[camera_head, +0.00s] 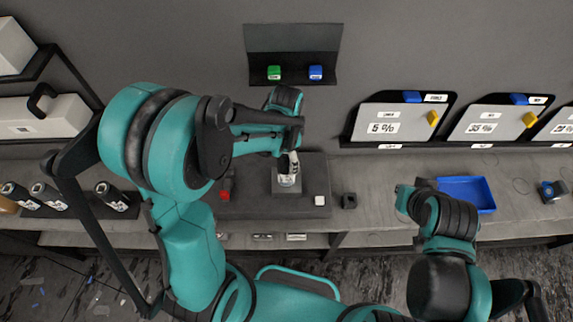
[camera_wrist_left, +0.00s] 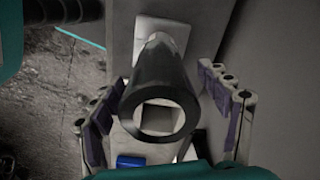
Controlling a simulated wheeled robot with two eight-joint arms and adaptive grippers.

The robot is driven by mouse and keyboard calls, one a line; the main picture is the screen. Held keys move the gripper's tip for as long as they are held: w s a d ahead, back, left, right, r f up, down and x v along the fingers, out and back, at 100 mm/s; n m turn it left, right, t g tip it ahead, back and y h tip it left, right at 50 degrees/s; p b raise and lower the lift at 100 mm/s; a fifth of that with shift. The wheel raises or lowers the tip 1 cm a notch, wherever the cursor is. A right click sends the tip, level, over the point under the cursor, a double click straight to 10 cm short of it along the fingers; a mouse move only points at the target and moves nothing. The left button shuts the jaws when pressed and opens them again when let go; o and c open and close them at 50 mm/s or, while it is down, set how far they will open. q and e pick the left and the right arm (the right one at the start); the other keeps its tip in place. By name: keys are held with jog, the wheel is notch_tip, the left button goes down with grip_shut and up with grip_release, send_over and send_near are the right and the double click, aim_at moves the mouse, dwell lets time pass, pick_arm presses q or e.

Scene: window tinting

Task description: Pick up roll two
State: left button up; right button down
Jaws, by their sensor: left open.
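A dark roll with a pale, square-looking core (camera_wrist_left: 160,78) stands between the spread fingers of my left gripper (camera_wrist_left: 158,95) in the left wrist view. No clear grip on it shows. In the head view, a small part of a roll (camera_head: 289,178) shows under my left gripper (camera_head: 289,155), on a grey block on the bench; my arm hides the rest. I cannot read which is roll two. My right gripper (camera_head: 404,196) is partly seen at the right, beside the blue tray; its fingers are unclear.
A blue tray (camera_head: 467,193) lies on the bench at the right. A red item (camera_head: 225,195), a white cube (camera_head: 320,200) and a black block (camera_head: 349,201) lie near the grey block. Green (camera_head: 274,73) and blue (camera_head: 315,72) items sit on a wall shelf. Sample boards (camera_head: 385,126) line the back.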

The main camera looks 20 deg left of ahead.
pick_arm(q)
grip_shut()
jog(key=shift+r, duration=0.1)
